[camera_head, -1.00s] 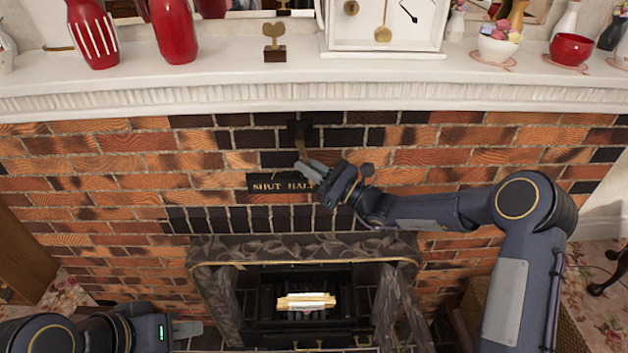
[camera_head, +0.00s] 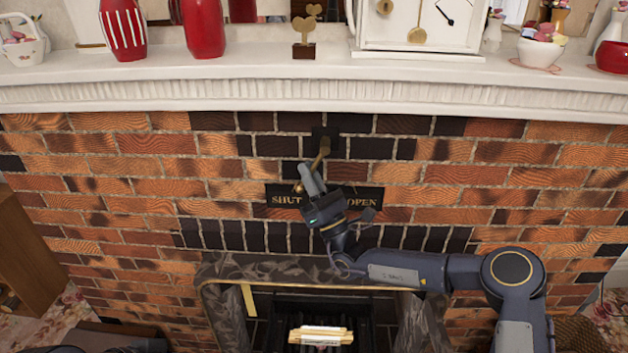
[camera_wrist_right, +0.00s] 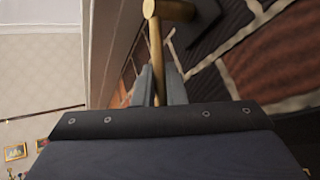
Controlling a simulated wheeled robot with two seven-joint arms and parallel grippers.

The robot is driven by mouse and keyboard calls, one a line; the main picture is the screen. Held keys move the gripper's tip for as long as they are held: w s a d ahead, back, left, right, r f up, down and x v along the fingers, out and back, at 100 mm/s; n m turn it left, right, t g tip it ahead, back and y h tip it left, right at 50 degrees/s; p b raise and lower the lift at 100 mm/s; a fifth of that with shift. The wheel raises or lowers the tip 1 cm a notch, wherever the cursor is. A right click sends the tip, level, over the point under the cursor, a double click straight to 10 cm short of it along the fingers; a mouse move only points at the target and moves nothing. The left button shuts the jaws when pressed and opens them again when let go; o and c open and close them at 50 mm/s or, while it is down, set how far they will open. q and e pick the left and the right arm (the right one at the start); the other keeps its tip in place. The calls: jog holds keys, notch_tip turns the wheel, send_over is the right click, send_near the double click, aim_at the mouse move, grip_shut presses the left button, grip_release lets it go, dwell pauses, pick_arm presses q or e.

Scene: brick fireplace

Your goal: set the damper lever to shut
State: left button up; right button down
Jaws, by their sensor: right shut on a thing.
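The brass damper lever (camera_head: 323,152) hangs from a dark pivot block on the brick wall, under the mantel. It leans down to the left, with its lower end at the SHUT side of the label plate (camera_head: 277,200). The plate reads SHUT at left and OPEN at right; its middle is hidden behind my gripper. My right gripper (camera_head: 312,178) is shut on the lever. In the right wrist view the brass rod (camera_wrist_right: 157,55) runs between the two grey fingers, with its thicker hub above. My left gripper is out of view.
The white mantel (camera_head: 240,95) juts out just above the lever, carrying red vases (camera_head: 203,28), a small heart ornament (camera_head: 305,35), a white clock (camera_head: 425,25) and flower bowls. Below are the stone fireplace surround (camera_head: 300,270) and its grate with pale logs (camera_head: 320,335).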

jog(key=shift+a+r+m+t, duration=0.2)
jog(key=shift+m+t, duration=0.1)
jog(key=c, duration=1.5)
grip_release()
jog(key=shift+f, duration=0.1)
jog(key=shift+s+d+f, duration=0.1)
jog(key=shift+d+f, duration=0.05)
jog(key=shift+f, duration=0.05)
jog(key=v, duration=0.7)
jog(key=shift+s+b, duration=0.25)
jog(key=shift+b, duration=0.1)
